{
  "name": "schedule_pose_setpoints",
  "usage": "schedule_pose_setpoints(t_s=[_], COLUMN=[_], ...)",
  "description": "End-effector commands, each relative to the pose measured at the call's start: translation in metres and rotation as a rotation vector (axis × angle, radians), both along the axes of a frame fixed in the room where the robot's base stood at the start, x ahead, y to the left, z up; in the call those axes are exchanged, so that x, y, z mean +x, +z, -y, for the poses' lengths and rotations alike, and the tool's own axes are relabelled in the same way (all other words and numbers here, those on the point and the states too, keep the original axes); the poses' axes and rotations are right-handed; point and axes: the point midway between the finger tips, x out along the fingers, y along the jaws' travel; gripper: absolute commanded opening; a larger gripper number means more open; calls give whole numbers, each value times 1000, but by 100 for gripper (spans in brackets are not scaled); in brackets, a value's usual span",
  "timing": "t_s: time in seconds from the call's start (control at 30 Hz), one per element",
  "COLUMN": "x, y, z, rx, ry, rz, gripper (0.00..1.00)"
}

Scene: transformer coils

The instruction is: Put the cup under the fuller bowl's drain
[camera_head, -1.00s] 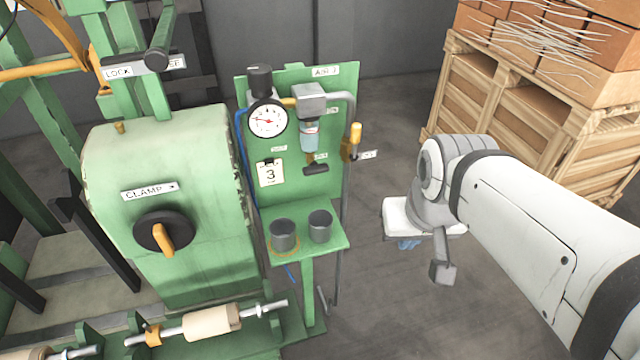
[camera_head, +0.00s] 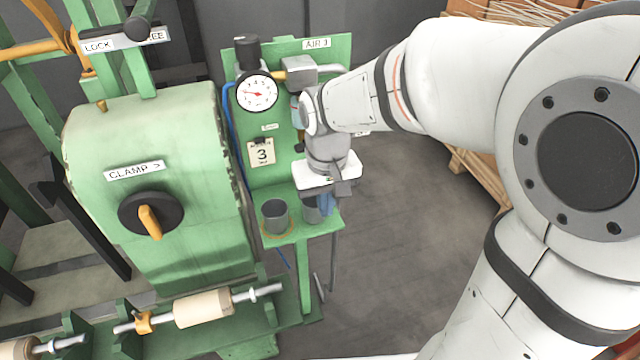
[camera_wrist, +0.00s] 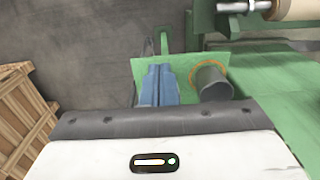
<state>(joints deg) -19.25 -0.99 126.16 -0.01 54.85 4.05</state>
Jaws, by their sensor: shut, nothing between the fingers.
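Above the shelf, a filter bowl (camera_head: 294,107) is mostly hidden by my arm. Its fill and drain cannot be seen now.
A green panel (camera_head: 325,46) behind the shelf carries a round gauge (camera_head: 257,93) and a tag reading 3 (camera_head: 262,153). A green machine with a clamp knob (camera_head: 150,215) stands at left. Wooden crates (camera_wrist: 22,118) are at right in the head view. Floor right of the shelf is clear.

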Motion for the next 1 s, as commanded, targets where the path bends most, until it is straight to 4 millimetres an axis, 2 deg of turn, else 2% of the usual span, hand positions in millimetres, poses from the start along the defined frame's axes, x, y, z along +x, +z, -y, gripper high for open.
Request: schedule_pose_setpoints(t_s=[0.47, 0.53, 0.7, 1.0], x=[-2, 13, 30, 38], y=[-95, -89, -90, -91], z=[1, -3, -8, -11], rx=[-2, 0, 0, 0], ry=[0, 0, 1, 2], rz=[-6, 0, -1, 0], gripper=[0, 0, 0, 0])
